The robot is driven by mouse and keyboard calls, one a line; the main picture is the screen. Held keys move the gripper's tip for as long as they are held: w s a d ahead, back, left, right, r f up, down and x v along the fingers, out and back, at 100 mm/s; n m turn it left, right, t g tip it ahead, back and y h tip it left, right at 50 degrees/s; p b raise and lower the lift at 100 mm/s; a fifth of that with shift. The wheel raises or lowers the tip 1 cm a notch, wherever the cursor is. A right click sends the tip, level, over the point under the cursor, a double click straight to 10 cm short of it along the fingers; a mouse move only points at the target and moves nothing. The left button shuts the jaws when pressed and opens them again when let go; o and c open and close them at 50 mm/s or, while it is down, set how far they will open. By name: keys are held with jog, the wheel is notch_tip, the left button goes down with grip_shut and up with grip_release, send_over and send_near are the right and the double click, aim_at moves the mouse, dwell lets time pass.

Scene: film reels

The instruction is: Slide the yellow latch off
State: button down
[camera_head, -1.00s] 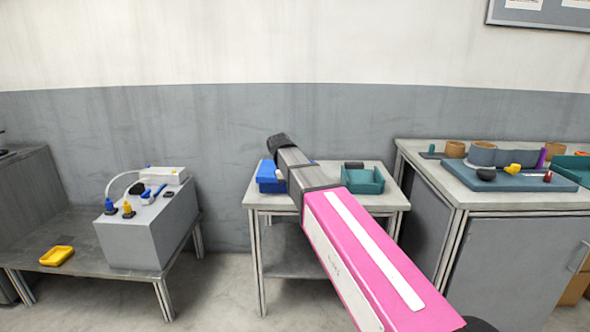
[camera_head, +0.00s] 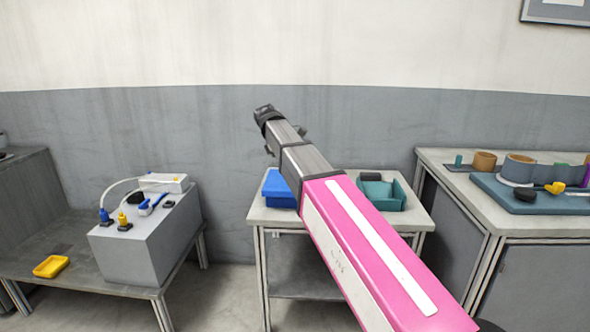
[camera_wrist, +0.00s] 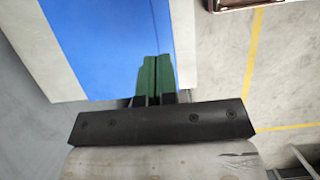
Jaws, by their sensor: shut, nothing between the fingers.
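A small yellow piece (camera_head: 555,188), perhaps the latch, sits on the blue-grey board (camera_head: 500,201) on the right-hand bench. My gripper (camera_head: 264,112) is in the air above and behind the middle table, well left of the board. In the wrist view its green fingers (camera_wrist: 155,75) are pressed together and empty. The yellow piece does not show in the wrist view. Its fastening is too small to make out.
The middle table (camera_head: 262,215) holds a blue bin (camera_head: 280,188) and a teal bin (camera_head: 392,198). On the left, a grey box (camera_head: 145,235) with plugs and cables and a yellow tray (camera_head: 51,266) stand on a low bench (camera_head: 95,279). Floor shows between the left bench and middle table.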

jog(key=x, duration=0.9)
jog(key=shift+f, duration=0.15)
jog(key=d, duration=0.3)
jog(key=shift+d, duration=0.5)
jog(key=d, duration=0.8)
jog(key=shift+s, duration=0.15)
